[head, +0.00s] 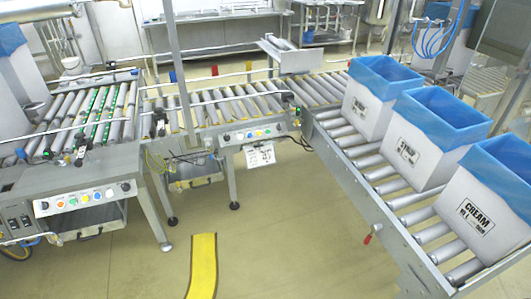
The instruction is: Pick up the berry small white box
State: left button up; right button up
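Three white boxes with blue liners stand in a row on the right roller conveyor. The nearest box (481,222) has a label that reads CREAM. The middle box (411,152) has a label too blurred to read surely. The farthest box (363,109) has a small dark label that I cannot read. I cannot tell which of them, if any, is the berry box. Neither of my grippers shows in the head view.
The right conveyor (347,154) runs diagonally and joins a middle roller conveyor (227,106). A left machine (82,166) has a button panel. More white boxes with blue liners (13,42) stand at the left edge. The floor (270,220) is clear around a yellow strip (203,264).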

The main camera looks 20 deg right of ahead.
aim_at(375, 83)
jog(key=i+z, duration=0.35)
jog(key=i+j+z, duration=0.3)
jog(key=l+z, duration=0.1)
jog(key=z, duration=1.25)
